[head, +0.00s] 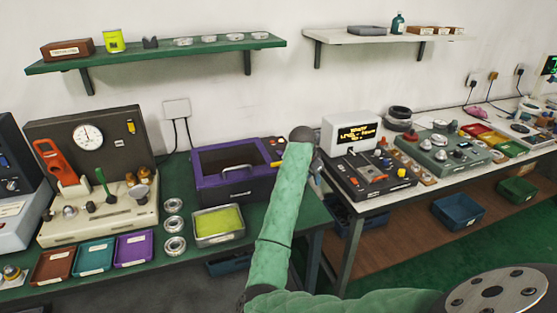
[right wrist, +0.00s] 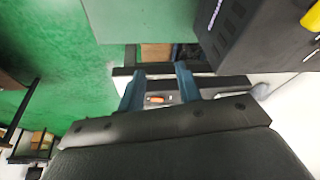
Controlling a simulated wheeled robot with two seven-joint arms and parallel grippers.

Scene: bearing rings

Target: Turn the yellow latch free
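The purple box (head: 236,172) with a dark window in its lid stands on the left green bench. The yellow latch (head: 277,164) shows at its right end, partly hidden by my right arm. A yellow rounded part (right wrist: 312,16), likely the same latch, is cut off at the top right corner of the right wrist view, beside a dark box side (right wrist: 245,35). My right gripper (right wrist: 160,85) is open, its two bluish fingers apart with nothing held between them. It is beside the box's right end, apart from the yellow part. In the head view my arm mostly hides it. My left gripper is not in view.
A dark control panel (head: 368,178) stands on the right bench, past a gap. A green shelf (head: 155,56) hangs above.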

